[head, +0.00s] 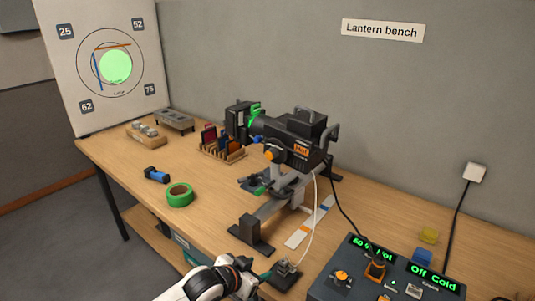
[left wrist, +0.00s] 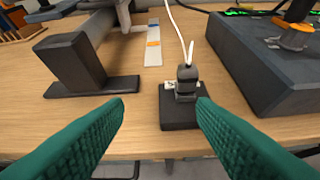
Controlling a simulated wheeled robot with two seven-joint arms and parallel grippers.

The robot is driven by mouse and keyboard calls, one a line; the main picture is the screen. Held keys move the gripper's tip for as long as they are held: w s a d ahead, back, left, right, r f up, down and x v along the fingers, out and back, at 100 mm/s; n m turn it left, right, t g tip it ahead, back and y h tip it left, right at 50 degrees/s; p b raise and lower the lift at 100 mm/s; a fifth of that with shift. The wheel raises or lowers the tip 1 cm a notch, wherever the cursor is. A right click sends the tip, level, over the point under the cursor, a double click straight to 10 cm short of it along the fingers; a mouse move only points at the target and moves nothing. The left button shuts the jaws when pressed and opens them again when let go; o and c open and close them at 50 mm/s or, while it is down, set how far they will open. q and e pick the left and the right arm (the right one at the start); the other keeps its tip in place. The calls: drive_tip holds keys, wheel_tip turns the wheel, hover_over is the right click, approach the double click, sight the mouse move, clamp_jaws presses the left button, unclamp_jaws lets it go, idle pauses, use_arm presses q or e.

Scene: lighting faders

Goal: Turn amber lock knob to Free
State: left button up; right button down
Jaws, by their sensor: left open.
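Several amber parts show, and I cannot tell which is the lock knob. One amber knob (head: 272,155) is on the front side of the black lantern (head: 300,135). Amber-ringed controls (head: 341,276) sit on the dark console (head: 325,292); one amber ring (left wrist: 295,36) shows in the left wrist view. No Free marking is readable. My left gripper (head: 262,277) is low at the table's front edge, its green fingers (left wrist: 160,125) apart and empty. Beyond and between them stands a small black block (left wrist: 182,108) with a dark upright fitting and white cable. My right gripper is out of view.
A dark stand foot (left wrist: 75,65) is left of the block. A striped strip (head: 310,222) lies behind it. Green tape (head: 180,194) and a blue item (head: 157,175) lie farther left. The console displays read "Off Cold" and a partly hidden text. Bare wood surrounds the tape.

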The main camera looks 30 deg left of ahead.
use_arm(q)
drive_tip(key=w+a+r+t, duration=0.3)
drive_tip(key=w+a+r, duration=0.4)
drive_tip(key=r, duration=0.2)
drive_tip(key=t, duration=0.4)
approach(269, 155)
drive_tip(key=shift+n+h, duration=0.3)
drive_tip(key=shift+h, duration=0.1)
drive_tip(key=w+p, duration=0.2)
drive_tip(key=w, duration=0.6)
drive_tip(key=shift+w+r+p, duration=0.15)
drive_tip(key=shift+r+p, duration=0.05)
drive_tip(key=shift+p, duration=0.1)
drive_tip(key=shift+w+d+f, duration=0.1)
drive_tip(key=shift+w, duration=0.6)
drive_tip(key=c, duration=1)
drive_tip(key=shift+o, duration=0.2)
